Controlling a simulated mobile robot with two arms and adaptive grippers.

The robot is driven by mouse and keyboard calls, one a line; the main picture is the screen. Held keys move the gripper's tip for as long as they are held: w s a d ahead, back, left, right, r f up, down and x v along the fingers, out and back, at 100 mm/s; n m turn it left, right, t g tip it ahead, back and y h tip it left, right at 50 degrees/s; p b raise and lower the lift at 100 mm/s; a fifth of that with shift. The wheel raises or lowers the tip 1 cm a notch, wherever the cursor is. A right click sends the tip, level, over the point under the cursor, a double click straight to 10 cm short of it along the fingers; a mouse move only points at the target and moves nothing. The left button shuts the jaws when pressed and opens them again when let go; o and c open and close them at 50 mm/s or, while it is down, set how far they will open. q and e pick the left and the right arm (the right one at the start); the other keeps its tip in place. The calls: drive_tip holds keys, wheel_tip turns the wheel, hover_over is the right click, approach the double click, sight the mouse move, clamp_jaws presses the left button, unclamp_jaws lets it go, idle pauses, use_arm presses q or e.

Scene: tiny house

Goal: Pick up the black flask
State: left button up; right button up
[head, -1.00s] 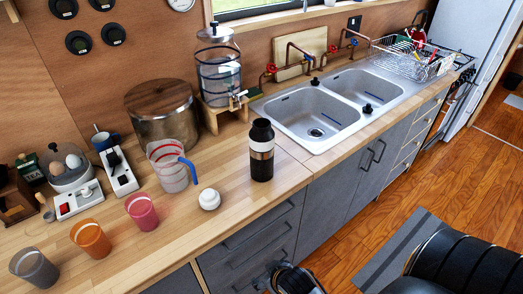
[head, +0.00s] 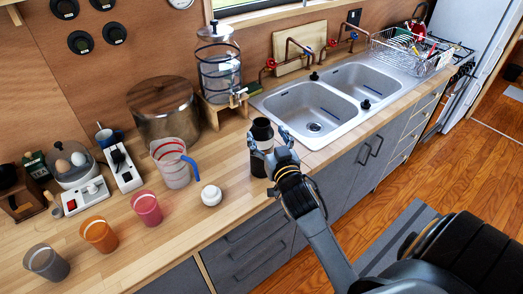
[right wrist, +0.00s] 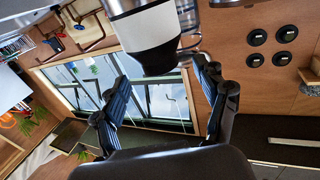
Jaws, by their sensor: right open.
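The fingers are open, one on each side of the flask. In the right wrist view the flask (right wrist: 151,38) shows between and beyond the open fingertips (right wrist: 160,68). I cannot tell whether a finger touches it. My left gripper is not in view.
A white round jar (head: 211,195) and a measuring jug with a blue handle (head: 172,166) stand left of the flask. Pink (head: 147,208), orange (head: 99,234) and grey (head: 47,263) cups stand further left. The double sink (head: 309,107) and a glass dispenser (head: 218,68) lie behind.

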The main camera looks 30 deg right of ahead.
sight(264, 129)
drive_tip(key=shift+w+d+r, duration=0.1)
drive_tip(key=shift+w+r, duration=0.05)
drive_tip(key=shift+w, duration=0.25)
drive_tip(key=p+x, duration=0.2)
drive_tip(key=x, duration=0.2)
drive_tip(key=shift+w+d, duration=0.1)
drive_tip(key=shift+w, duration=0.3)
drive_tip(key=shift+s, duration=0.1)
drive_tip(key=shift+c, duration=0.4)
clamp_jaws()
